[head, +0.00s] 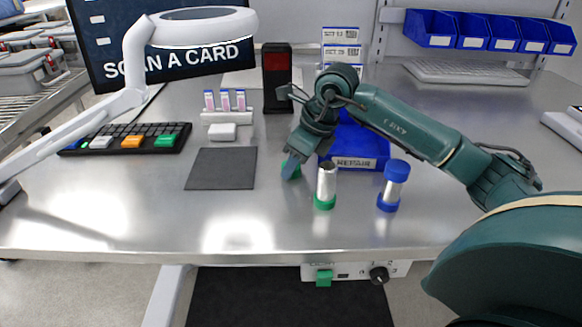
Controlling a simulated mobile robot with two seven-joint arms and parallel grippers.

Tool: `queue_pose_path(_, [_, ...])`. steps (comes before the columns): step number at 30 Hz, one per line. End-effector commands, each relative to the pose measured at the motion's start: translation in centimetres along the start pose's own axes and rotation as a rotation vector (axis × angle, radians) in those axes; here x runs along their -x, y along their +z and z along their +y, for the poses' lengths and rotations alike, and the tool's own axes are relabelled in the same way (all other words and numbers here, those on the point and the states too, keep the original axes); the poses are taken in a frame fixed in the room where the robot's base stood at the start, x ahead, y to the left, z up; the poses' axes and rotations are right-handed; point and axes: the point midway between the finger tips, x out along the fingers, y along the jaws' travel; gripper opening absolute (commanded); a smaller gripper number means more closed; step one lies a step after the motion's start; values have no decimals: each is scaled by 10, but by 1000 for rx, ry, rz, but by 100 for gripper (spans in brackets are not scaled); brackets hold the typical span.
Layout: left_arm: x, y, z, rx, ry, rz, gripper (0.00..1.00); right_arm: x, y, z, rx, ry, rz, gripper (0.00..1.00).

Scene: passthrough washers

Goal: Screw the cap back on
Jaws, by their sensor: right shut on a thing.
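My right gripper (287,172) points down just above the table, left of the silver canister. It is shut on a green cap (293,168), which the fingers partly hide. The silver canister (326,182) has a green base, stands upright on the table and has no cap on its top. It stands a short way right of the gripper, apart from it. A second silver canister (391,192) with a blue base stands further right, with a blue cap (397,171) on top. My left gripper is out of view.
A blue tray labelled REPAIR (357,163) lies behind the canisters. A dark mat (221,169), a white rack of small vials (226,117) and a keypad (124,137) are to the left. A lamp arm (136,65) crosses the left. The table front is clear.

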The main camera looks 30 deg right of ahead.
Motion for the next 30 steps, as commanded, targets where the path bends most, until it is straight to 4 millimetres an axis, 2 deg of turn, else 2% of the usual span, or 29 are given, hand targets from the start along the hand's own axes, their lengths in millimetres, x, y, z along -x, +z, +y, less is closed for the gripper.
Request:
queue_pose_path(5, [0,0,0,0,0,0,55,0,0,0,0,0,0,17])
queue_pose_path(13, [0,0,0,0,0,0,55,5,3,0,0,-1,-2,17])
queue_pose_path(17, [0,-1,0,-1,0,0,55,24,11,0,1,-2,-5,17])
queue_pose_path(24, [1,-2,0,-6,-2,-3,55,69,30,0,1,-2,-5,17])
queue_pose_path(30, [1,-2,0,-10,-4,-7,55,90,38,0,0,0,-2,17])
